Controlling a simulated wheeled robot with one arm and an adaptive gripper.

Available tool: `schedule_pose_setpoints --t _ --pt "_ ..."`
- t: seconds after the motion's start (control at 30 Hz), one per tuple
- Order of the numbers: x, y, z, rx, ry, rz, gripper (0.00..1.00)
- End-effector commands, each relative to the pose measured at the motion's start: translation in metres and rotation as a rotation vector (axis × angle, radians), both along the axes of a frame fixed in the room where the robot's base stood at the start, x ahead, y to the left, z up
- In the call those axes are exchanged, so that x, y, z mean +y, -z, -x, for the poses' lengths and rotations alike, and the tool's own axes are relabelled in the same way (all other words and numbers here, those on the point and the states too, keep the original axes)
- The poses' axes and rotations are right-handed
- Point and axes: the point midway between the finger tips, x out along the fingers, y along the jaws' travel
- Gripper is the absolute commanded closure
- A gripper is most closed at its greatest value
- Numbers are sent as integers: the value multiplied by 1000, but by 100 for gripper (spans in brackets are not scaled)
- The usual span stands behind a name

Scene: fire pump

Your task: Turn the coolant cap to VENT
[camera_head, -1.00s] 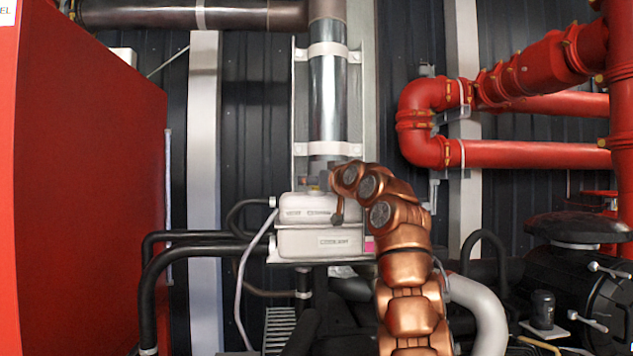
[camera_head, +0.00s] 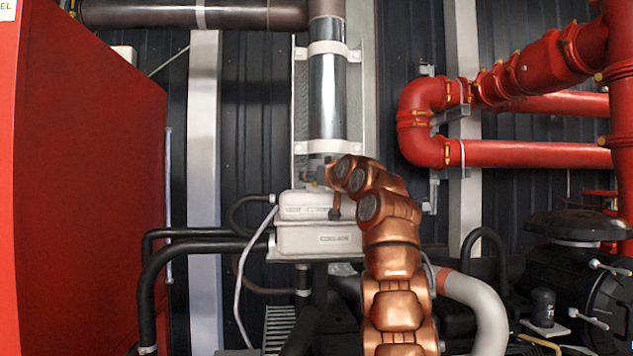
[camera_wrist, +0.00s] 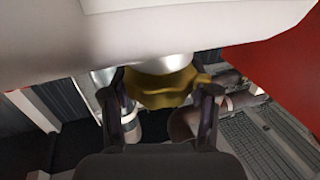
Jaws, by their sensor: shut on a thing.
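The white coolant tank (camera_head: 318,238) stands in the middle of the head view, below a silver vertical pipe. Its cap is hidden there behind my copper arm and the wrist end. In the wrist view the yellow cap (camera_wrist: 160,88) sits in the neck of the white tank (camera_wrist: 175,25). My gripper (camera_wrist: 160,105) has one dark finger on each side of the cap and is shut on it. I cannot read the cap's marking.
Black hoses (camera_head: 190,243) and a thin white hose (camera_head: 247,270) run on the tank's left. A red cabinet (camera_head: 85,190) fills the left side. Red pipes (camera_head: 530,153) and a black pump part (camera_head: 575,270) lie on the right.

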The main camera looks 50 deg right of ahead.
Motion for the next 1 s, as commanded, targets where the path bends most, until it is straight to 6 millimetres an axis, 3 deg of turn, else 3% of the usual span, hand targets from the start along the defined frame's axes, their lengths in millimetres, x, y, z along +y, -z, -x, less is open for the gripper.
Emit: schedule_pose_setpoints --t 0.93,0.97,1.0 --pt "-1 6 2 3 69 -12 75" --pt "-1 6 2 4 69 -13 38" --pt "-1 6 2 4 68 -13 34"
